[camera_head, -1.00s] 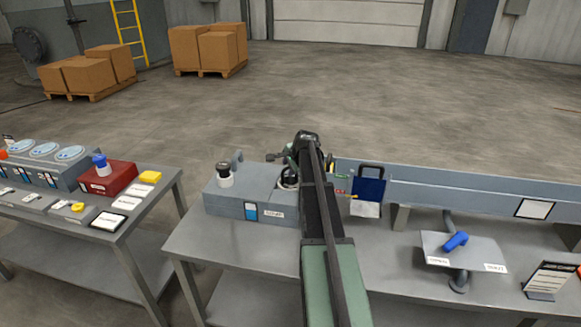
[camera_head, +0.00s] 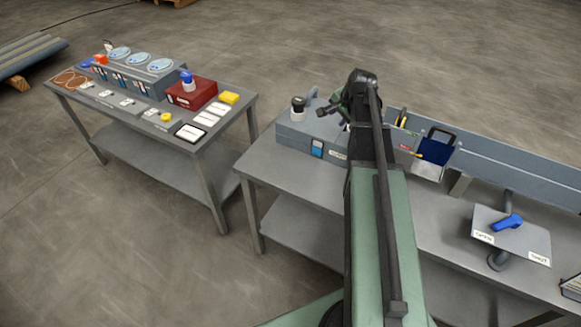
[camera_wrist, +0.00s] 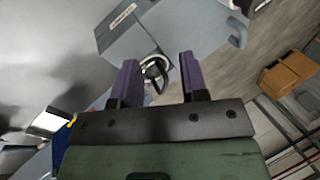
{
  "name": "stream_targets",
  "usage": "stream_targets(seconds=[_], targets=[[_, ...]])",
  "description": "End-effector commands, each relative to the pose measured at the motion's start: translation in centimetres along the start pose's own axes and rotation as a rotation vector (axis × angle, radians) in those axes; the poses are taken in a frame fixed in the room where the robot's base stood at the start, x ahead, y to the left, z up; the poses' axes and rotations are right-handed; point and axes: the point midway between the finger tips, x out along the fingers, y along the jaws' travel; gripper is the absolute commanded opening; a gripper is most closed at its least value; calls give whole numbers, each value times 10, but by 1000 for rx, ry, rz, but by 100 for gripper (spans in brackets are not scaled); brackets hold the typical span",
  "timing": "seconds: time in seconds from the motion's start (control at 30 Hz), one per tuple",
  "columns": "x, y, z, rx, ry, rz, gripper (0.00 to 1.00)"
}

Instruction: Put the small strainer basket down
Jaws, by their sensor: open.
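In the wrist view, a round metal rim with a dark loop handle, which looks like the small strainer basket (camera_wrist: 155,70), sits at the grey box (camera_wrist: 175,28). Its lower part is hidden, so I cannot tell how deep it sits. My gripper (camera_wrist: 158,60) is open, with its two purple fingers apart on either side of the rim and handle, gripping nothing. In the head view, the grey box (camera_head: 300,141) stands on the workbench, and my arm hides the basket.
A dark-capped white jar (camera_head: 298,105) and a grey hook stand at the box's left. A blue handle (camera_head: 507,223) lies on a plate. Bare bench top (camera_head: 285,176) lies in front of the box.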

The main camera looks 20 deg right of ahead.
Motion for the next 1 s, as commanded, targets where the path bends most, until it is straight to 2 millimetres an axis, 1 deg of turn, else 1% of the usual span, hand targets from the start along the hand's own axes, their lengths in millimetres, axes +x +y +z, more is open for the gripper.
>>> stream_targets(seconds=[0.03, 0.07, 0.1, 0.17, 0.2, 0.23, 0.3, 0.33, 0.4, 0.57, 0.6, 0.87, 0.9, 0.97, 1.0], targets=[[-4, 2, 69, -177, -50, 45, 40], [-6, 3, 105, -299, -83, 77, 40], [-10, 9, 152, -463, -126, 119, 40], [-20, 24, 213, -701, -191, 177, 40], [-27, 35, 247, -843, -231, 212, 40], [-32, 44, 268, -937, -259, 233, 40], [-42, 60, 301, -1107, -308, 272, 40], [-45, 65, 310, -1156, -324, 283, 40], [-48, 70, 320, -1219, -343, 299, 40], [-48, 68, 319, -1229, -347, 301, 40], [-48, 68, 319, -1228, -347, 300, 42], [-48, 68, 319, -1225, -345, 299, 82], [-48, 68, 319, -1224, -345, 298, 88], [-47, 68, 319, -1224, -345, 298, 97], [-47, 68, 319, -1224, -345, 298, 100]])
